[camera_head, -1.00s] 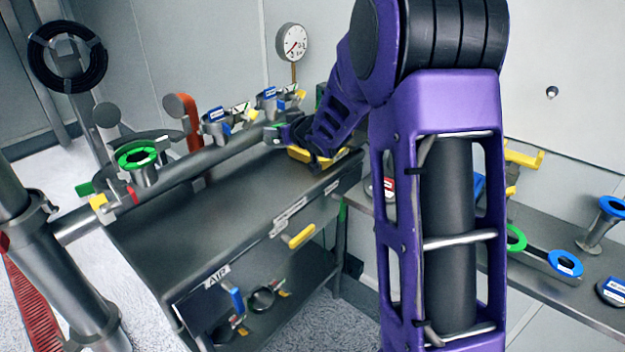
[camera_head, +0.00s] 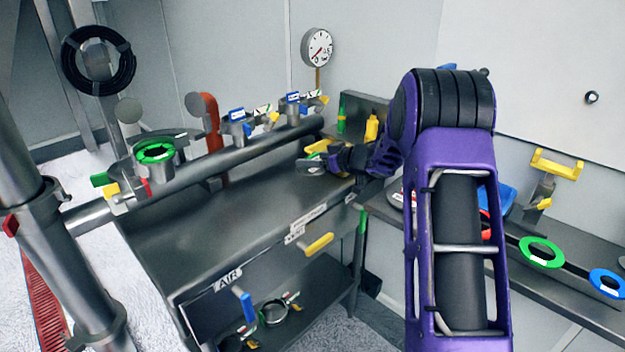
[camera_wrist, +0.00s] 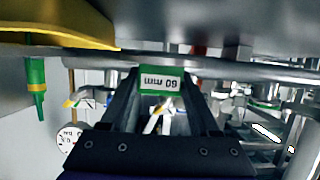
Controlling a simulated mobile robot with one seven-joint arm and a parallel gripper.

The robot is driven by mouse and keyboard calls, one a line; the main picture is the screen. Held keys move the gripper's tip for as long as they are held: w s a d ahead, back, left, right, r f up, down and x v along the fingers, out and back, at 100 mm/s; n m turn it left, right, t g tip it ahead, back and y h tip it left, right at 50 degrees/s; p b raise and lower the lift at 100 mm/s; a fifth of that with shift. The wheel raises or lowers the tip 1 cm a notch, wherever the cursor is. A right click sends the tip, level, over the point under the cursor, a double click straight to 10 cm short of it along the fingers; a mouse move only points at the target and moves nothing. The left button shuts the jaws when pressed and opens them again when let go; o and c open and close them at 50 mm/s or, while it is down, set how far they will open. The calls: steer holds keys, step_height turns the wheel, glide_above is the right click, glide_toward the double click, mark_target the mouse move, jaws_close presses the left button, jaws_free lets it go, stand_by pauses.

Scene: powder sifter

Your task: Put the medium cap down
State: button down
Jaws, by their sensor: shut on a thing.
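My gripper (camera_head: 335,158) is at the far right end of the grey bench top (camera_head: 235,210), low over its surface. In the head view a grey flat part, seemingly the cap (camera_head: 311,167), shows just left of the fingers. Whether it touches the bench is unclear. A yellow part (camera_head: 318,146) lies right behind it and shows large at upper left in the wrist view (camera_wrist: 60,28).
A pipe with clamps (camera_head: 235,150) runs along the bench's back left edge. A green-ringed fitting (camera_head: 154,152) stands at its near end. A gauge (camera_head: 318,47) rises behind. A right shelf (camera_head: 570,300) holds green and blue rings. The bench's middle and near part are clear.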

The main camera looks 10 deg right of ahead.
mark_target(312, 185)
steer(key=shift+f+b, duration=0.6)
steer(key=shift+f, duration=1.75)
steer(key=shift+f, duration=0.1)
steer(key=shift+c, duration=0.6)
jaws_free()
steer(key=shift+f, duration=0.1)
steer(key=shift+s+d+r, duration=0.2)
steer(key=shift+s+r, duration=0.05)
steer(key=shift+r, duration=0.1)
steer(key=p+v, duration=0.1)
steer(key=v, duration=1)
steer(key=shift+p, duration=0.35)
steer(key=shift+s+d+r, duration=0.1)
